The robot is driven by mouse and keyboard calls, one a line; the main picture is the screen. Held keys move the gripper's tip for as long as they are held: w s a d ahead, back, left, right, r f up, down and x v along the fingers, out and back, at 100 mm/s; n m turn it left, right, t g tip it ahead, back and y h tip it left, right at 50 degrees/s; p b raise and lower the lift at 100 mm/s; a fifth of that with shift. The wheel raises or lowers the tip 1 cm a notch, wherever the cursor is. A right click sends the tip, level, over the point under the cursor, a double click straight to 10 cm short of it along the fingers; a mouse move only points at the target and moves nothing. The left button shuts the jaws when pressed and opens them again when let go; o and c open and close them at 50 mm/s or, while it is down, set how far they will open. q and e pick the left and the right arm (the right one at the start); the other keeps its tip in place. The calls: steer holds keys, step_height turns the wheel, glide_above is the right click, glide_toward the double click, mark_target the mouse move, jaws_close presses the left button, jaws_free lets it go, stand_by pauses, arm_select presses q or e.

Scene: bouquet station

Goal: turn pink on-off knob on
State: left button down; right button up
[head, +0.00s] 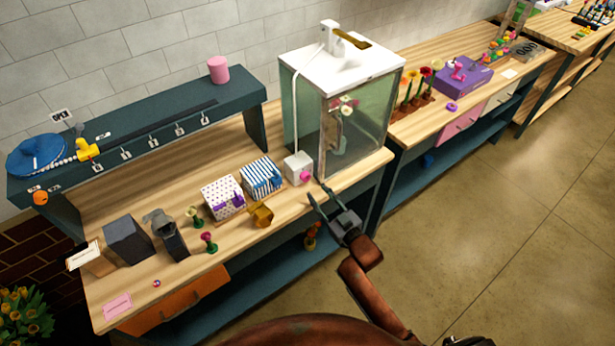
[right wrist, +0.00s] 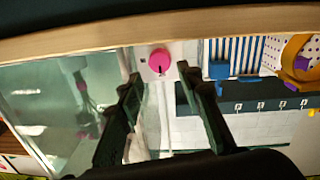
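The pink knob (head: 306,176) sits on the front of a small white box (head: 298,166) at the left front of the glass tank (head: 345,115). In the right wrist view the knob (right wrist: 159,60) shows as a pink disc on the white box, ahead of and between my finger tips. My right gripper (head: 326,198) is open and empty, just to the right and front of the knob. Its two fingers (right wrist: 157,82) are spread apart in the wrist view, and I see no contact with the knob. My left gripper is not in view.
A blue-striped box (head: 260,177), a purple-dotted box (head: 222,196) and a gold tape-like holder (head: 262,214) stand left of the knob. The wooden bench edge (right wrist: 90,40) runs close to the right gripper. The floor (head: 500,210) to the right is clear.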

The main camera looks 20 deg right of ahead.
mark_target(307, 179)
steer(key=x, duration=0.5)
steer(key=shift+w+r, duration=0.1)
steer(key=shift+w, duration=0.3)
steer(key=shift+w+a+r, duration=0.1)
steer(key=shift+w+a, duration=0.1)
steer(key=shift+w, duration=0.15)
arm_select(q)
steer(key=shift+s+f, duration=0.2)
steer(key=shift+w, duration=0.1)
arm_select(e)
steer(key=c, duration=0.9)
steer(key=shift+o, duration=0.2)
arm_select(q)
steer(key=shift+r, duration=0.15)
